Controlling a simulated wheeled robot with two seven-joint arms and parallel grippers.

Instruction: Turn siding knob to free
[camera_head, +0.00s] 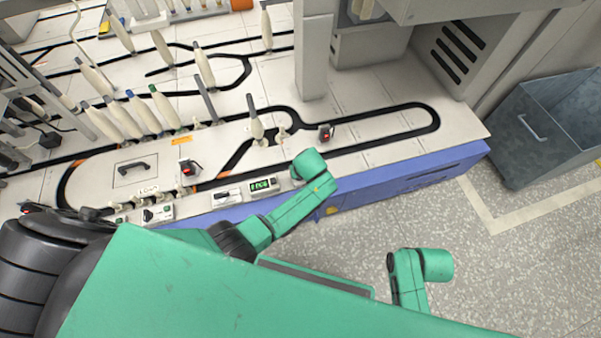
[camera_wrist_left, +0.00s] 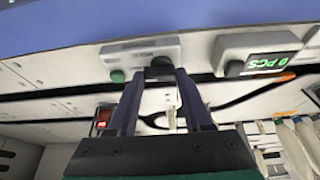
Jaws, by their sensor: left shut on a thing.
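The siding knob (camera_wrist_left: 159,66) is a dark knob on a light grey control box (camera_wrist_left: 140,52) in the left wrist view. The box also carries a green button (camera_wrist_left: 117,76). My left gripper (camera_wrist_left: 160,77) has its two dark fingers on either side of the knob and is shut on it. The knob's pointer and label cannot be read. In the head view my green left wrist (camera_head: 310,165) covers the knob and the fingers. My right arm (camera_head: 408,275) shows low right in the head view, but its gripper is not in view.
A counter box (camera_head: 262,186) with a green display stands beside the knob's box; it reads 0 PCS in the left wrist view. Another knob box (camera_head: 158,213) is further left. Black track loops, bobbins (camera_head: 255,125) and a red-lit device (camera_head: 325,133) lie behind.

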